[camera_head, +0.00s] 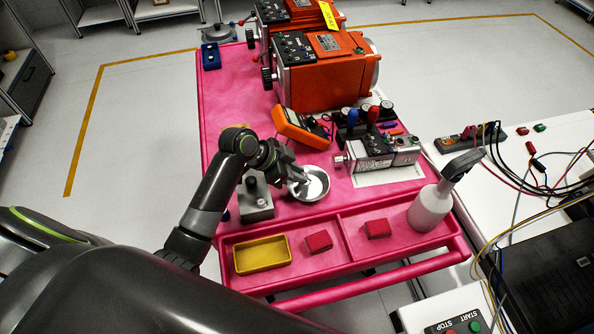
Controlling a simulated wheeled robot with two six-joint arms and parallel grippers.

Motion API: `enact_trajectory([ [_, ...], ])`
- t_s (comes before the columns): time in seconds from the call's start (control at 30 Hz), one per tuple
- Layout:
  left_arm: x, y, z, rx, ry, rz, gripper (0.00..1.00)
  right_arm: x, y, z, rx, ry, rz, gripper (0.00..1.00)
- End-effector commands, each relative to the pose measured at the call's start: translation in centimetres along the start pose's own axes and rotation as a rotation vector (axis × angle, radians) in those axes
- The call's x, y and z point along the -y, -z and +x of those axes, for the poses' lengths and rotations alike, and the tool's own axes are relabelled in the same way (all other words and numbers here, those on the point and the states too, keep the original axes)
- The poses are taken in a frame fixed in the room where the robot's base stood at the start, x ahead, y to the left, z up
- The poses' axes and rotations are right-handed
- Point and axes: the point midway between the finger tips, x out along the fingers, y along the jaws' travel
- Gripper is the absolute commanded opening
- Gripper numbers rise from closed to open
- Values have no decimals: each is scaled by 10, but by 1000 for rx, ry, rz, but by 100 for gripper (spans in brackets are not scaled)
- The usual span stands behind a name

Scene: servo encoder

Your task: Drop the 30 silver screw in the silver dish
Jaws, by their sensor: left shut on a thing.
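The silver dish (321,188) is a round, shallow metal bowl on the pink cart top, near its front middle. My left gripper (300,181) reaches in from the left, and its fingertips are at the left side of the dish, over its rim as seen from here. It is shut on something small. What it holds is too small and too covered by the fingers to make out, so I cannot tell a screw there. My right gripper is not in view.
A grey block with a knob (255,203) stands left of the dish. An orange meter (301,128) and a metal servo unit (375,153) stand behind it. A yellow tray (262,255), red blocks (319,241) and a spray bottle (430,207) are in front.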

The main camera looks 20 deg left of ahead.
Motion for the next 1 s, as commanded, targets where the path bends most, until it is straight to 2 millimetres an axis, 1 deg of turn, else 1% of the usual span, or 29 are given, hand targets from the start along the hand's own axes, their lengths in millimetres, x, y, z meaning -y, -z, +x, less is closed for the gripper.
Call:
enact_trajectory([
  [0.27, 0, 0, 1, -1, 1, 0, 4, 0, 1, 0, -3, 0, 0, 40],
  [0.3, 0, 0, 1, -1, 1, 0, 24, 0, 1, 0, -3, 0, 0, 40],
  [0.47, 0, 0, 1, -1, 1, 0, 44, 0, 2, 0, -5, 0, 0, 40],
  [1.0, 0, 0, 1, 0, 1, -1, 44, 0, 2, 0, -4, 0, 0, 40],
])
